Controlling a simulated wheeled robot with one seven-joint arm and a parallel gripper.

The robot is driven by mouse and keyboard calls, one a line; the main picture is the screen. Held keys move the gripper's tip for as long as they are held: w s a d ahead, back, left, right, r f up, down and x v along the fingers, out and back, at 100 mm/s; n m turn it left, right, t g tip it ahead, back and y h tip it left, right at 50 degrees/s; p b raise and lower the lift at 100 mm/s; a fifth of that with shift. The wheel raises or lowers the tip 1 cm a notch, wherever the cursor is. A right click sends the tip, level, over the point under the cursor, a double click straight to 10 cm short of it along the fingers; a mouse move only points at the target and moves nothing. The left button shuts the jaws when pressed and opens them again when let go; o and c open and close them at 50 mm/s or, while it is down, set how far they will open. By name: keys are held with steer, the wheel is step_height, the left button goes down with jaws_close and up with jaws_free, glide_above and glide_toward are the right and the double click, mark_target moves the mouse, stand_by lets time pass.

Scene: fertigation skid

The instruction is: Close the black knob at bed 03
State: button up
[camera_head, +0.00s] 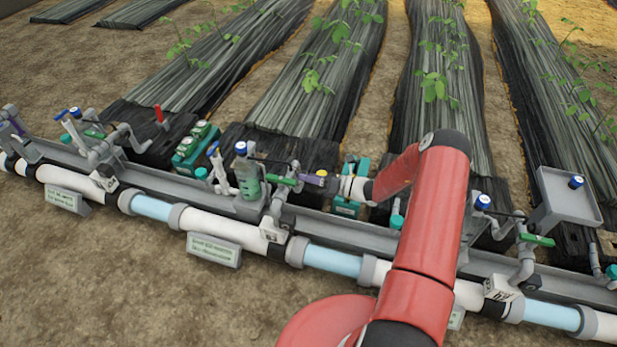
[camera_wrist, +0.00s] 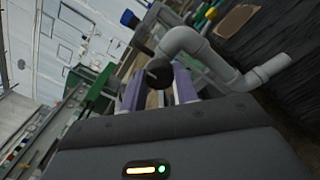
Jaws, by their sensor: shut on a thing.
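In the wrist view, the round black knob (camera_wrist: 153,75) sits between the two purple fingers of my gripper (camera_wrist: 158,84). The fingers are shut on it, one on each side. In the head view, my gripper (camera_head: 314,180) is at the pipe rail, just right of a green lever handle (camera_head: 283,181). There the knob is too small and covered to make out. I cannot read the bed number.
A grey bent pipe (camera_wrist: 200,50) is close to the right of the fingers in the wrist view. A grey tray (camera_head: 565,210) is at the far right.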

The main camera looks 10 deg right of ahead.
steer(key=o, duration=1)
steer(key=shift+d, duration=0.1)
steer(key=v, duration=0.7)
steer(key=shift+s+d, duration=0.2)
steer(key=shift+d, duration=0.1)
